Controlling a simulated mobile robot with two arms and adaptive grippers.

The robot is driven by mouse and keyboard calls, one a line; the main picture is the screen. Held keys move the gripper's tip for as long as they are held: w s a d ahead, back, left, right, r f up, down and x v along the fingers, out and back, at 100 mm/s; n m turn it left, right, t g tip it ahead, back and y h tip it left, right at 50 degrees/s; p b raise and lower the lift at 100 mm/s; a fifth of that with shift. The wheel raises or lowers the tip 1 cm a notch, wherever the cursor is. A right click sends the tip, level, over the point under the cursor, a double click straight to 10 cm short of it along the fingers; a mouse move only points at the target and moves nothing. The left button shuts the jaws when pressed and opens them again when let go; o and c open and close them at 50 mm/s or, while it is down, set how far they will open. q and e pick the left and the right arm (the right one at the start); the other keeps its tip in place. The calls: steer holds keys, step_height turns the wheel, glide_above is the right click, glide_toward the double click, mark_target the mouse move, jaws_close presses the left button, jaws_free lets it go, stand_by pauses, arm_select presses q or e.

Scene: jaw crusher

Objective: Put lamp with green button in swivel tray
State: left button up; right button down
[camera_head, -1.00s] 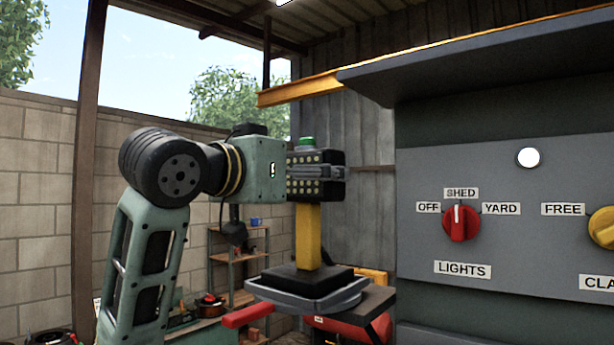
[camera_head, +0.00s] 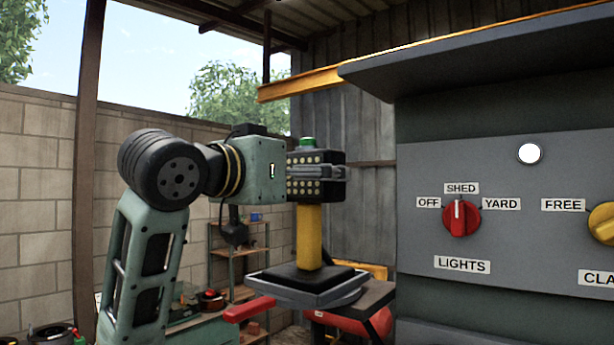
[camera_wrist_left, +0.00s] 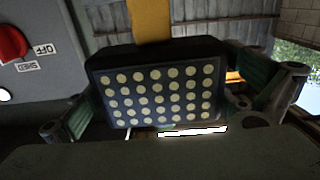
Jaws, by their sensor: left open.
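The lamp has a black head (camera_head: 303,187) dotted with pale lights, a green button (camera_head: 306,143) on top, a yellow post (camera_head: 310,235) and a black square base (camera_head: 309,276). It stands upright with its base inside the grey swivel tray (camera_head: 312,299), which has a red handle (camera_head: 250,309). My left gripper (camera_head: 335,174) is at the lamp's head, open, with its fingers on either side. In the left wrist view, the dotted lamp face (camera_wrist_left: 157,95) lies between the spread fingers of the left gripper (camera_wrist_left: 168,108). My right gripper is out of view.
A grey control panel (camera_head: 500,275) with a red lights knob (camera_head: 461,217) and a yellow knob (camera_head: 604,223) stands at the right under a dark hood (camera_head: 480,65). A shelf rack (camera_head: 238,262) stands behind the arm. A block wall (camera_head: 40,200) closes the left.

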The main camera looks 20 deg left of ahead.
arm_select(q)
steer(key=b+v, duration=0.6)
steer(key=v, duration=0.6)
steer(key=shift+b, duration=0.3)
